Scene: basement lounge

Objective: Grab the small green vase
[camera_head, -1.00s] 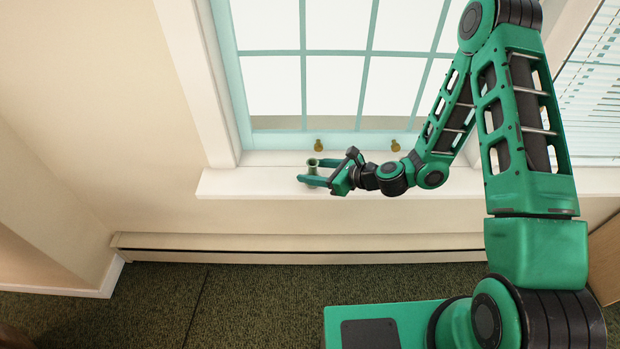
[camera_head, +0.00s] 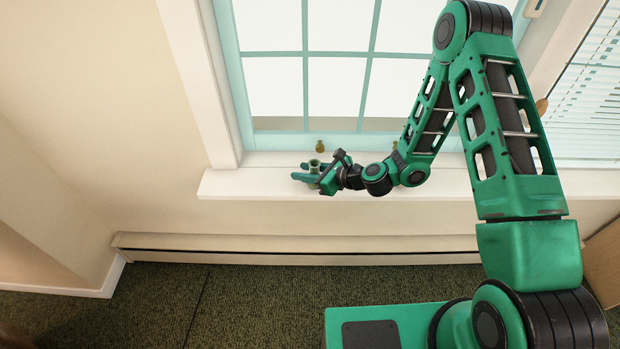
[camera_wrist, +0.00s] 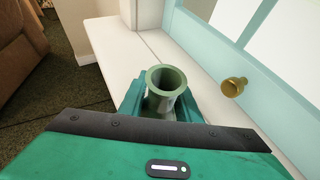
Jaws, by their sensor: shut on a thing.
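The small green vase (camera_head: 314,166) stands upright on the white window sill, and my gripper (camera_head: 310,177) is around it from the right. In the wrist view the vase (camera_wrist: 166,88) shows its open round mouth, between the two green fingers of my gripper (camera_wrist: 164,104). The gripper is shut on the vase. The lower part of the vase is hidden by the fingers and the gripper body.
The white sill (camera_head: 240,184) is clear to the left of the vase. A brass window knob (camera_head: 320,146) sits on the teal frame just behind it. A baseboard heater (camera_head: 230,250) runs below, above dark green carpet (camera_head: 150,305). A brown sofa (camera_wrist: 18,45) shows in the wrist view.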

